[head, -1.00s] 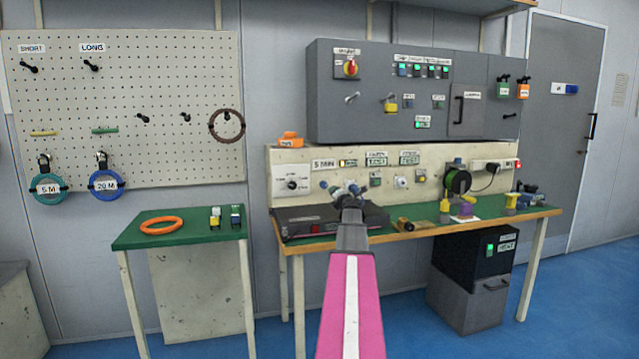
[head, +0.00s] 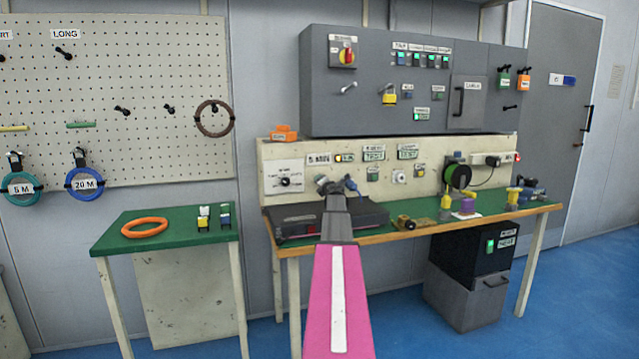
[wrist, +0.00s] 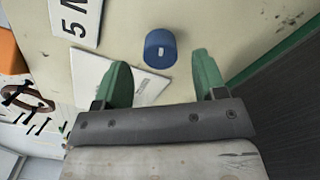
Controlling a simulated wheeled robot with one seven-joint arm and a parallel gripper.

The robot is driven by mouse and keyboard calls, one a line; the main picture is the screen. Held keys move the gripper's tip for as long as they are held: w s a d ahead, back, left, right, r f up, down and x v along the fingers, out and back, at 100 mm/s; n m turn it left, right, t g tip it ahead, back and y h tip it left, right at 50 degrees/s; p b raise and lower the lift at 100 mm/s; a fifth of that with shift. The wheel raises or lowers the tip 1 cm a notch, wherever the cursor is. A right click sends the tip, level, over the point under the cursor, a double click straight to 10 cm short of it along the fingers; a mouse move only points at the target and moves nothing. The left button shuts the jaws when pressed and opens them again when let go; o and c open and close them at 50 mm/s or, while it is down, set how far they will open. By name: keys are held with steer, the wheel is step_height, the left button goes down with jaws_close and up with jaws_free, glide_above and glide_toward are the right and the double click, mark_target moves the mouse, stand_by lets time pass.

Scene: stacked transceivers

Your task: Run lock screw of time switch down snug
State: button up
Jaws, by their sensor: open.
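The time switch (head: 287,178), a white plate with a dark dial, is on the left end of the cream back panel above the bench. A blue round knob (wrist: 160,48) stands out from the panel in the wrist view, with a white label plate beside it; I cannot tell for sure that it is the lock screw. My gripper (wrist: 157,80) is open, its two green fingers pointing at the panel. The knob lies beyond the fingertips, roughly in line with the gap, and is not held. In the head view my gripper (head: 338,184) covers part of the panel.
A dark case (head: 290,220) lies on the green bench under my arm. A brass fitting (head: 407,222) and spools (head: 465,205) stand farther right. A grey cabinet (head: 420,85) overhangs the panel. A side table (head: 180,245) holds an orange ring (head: 145,227).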

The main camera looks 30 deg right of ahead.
steer(key=x, duration=0.4)
steer(key=shift+w, duration=0.25)
steer(key=c, duration=0.9)
steer(key=shift+c, duration=0.2)
steer(key=shift+m, duration=0.3)
steer(key=m, duration=0.4)
steer(key=shift+f+m, duration=0.1)
steer(key=shift+m, duration=0.2)
steer(key=m, duration=0.5)
steer(key=shift+f, duration=0.1)
steer(key=shift+s+m, duration=0.1)
steer(key=shift+m, duration=0.3)
